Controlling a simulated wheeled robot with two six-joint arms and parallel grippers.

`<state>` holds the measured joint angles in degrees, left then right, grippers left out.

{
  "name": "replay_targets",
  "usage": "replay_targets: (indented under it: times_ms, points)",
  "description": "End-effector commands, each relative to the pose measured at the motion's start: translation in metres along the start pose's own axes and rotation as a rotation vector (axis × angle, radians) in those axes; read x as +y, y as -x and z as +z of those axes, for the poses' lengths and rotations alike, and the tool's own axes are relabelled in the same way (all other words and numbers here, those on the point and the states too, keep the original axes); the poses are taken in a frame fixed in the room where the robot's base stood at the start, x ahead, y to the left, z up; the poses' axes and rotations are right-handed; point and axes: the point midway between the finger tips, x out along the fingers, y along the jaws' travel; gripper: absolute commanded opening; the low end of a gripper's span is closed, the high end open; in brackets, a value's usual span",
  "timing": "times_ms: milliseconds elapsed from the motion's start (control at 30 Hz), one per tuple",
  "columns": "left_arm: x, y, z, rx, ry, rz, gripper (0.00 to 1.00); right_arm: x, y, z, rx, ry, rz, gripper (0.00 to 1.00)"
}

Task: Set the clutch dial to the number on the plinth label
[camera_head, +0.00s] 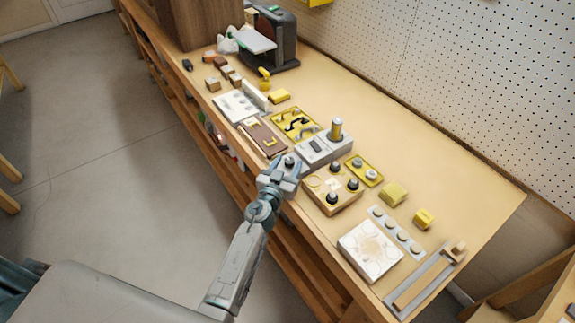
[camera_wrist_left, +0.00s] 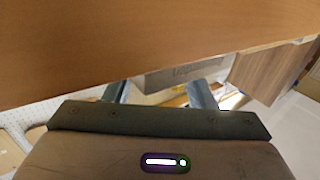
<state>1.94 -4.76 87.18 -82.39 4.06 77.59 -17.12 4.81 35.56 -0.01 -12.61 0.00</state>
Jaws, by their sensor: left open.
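A grey plinth (camera_head: 324,147) stands mid-bench with a dark label panel (camera_head: 317,146) on its face, too small to read. An upright grey and yellow cylinder (camera_head: 336,129) stands on it; I cannot make out any dial numbers. My left gripper (camera_head: 287,163) is open at the bench's front edge, in front of and to the left of the plinth. A small dark knob shows at its fingertips; I cannot tell if they touch it. In the left wrist view the open fingers (camera_wrist_left: 160,94) are apart, with a grey block (camera_wrist_left: 183,74) with faint lettering beyond them. My right gripper is not in view.
A wooden block with dark knobs (camera_head: 332,190) and a yellow tray (camera_head: 364,171) stand right of the plinth. A yellow tray with black parts (camera_head: 295,125) and a brown board (camera_head: 262,138) lie to the left. Bare bench top (camera_head: 400,135) runs behind them.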

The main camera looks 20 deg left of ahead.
Motion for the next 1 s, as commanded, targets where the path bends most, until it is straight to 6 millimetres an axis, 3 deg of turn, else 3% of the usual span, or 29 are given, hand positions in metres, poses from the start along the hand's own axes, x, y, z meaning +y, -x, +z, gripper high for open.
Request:
replay_targets:
  times_ms: [233, 467, 500, 767, 1000]
  points:
    - [0.000, -0.001, 0.000, 0.000, 0.000, 0.000, 0.50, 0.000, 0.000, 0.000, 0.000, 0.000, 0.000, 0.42]
    - [0.000, -0.001, 0.000, 0.000, 0.000, 0.000, 0.07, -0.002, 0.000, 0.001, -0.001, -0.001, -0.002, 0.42]
    - [0.000, -0.001, 0.000, 0.000, 0.000, 0.000, 0.06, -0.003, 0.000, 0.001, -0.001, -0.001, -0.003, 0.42]
    - [-0.001, -0.001, -0.001, -0.001, 0.001, 0.021, 0.06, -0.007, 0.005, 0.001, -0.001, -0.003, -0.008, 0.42]
    - [-0.003, -0.001, -0.004, -0.002, -0.003, 0.114, 0.06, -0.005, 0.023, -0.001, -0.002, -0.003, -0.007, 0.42]
